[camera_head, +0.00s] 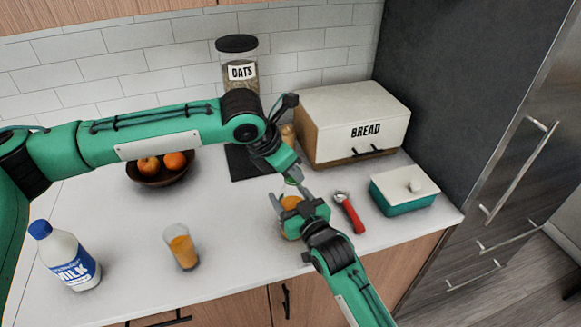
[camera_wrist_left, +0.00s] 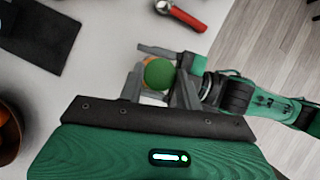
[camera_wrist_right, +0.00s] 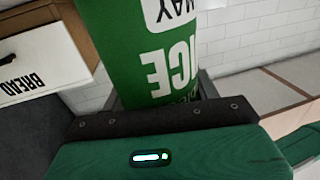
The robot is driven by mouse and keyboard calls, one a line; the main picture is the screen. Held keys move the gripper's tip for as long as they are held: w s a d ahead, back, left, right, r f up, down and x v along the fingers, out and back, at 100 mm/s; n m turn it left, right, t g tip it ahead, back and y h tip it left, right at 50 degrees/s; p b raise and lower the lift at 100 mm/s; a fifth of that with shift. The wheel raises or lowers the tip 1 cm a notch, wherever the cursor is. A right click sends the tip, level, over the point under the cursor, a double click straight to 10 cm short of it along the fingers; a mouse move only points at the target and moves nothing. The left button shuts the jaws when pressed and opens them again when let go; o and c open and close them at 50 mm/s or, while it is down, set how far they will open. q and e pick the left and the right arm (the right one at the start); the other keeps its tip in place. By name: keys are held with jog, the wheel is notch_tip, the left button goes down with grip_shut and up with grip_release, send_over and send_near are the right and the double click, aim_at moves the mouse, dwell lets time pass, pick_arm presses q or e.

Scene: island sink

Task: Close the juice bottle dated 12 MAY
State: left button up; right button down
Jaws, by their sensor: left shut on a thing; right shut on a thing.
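The juice bottle (camera_head: 291,203) shows orange, partly hidden by my grippers, near the counter's front edge in the head view. In the right wrist view its green label (camera_wrist_right: 150,45) shows "ICE" and a white date patch ending in "MAY"; the day number is out of frame. My right gripper (camera_head: 290,212) is shut around the bottle's body. A round green cap (camera_wrist_left: 158,73) is between my left gripper's fingers in the left wrist view, over the bottle. My left gripper (camera_head: 294,184) is shut on it from above. Whether the cap touches the neck, I cannot tell.
A red-handled tool (camera_head: 349,213) and teal butter dish (camera_head: 402,197) lie to the right. A bread box (camera_head: 350,125) and oats jar (camera_head: 238,65) stand behind. A juice glass (camera_head: 181,246), milk bottle (camera_head: 66,256) and fruit bowl (camera_head: 160,172) are left.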

pick_arm(q)
jog(key=shift+m+g, duration=0.3)
jog(key=shift+m, duration=0.3)
jog(key=o, duration=0.9)
jog(key=shift+o, duration=0.2)
jog(key=shift+r, duration=2.3)
jog(key=shift+c, duration=0.5)
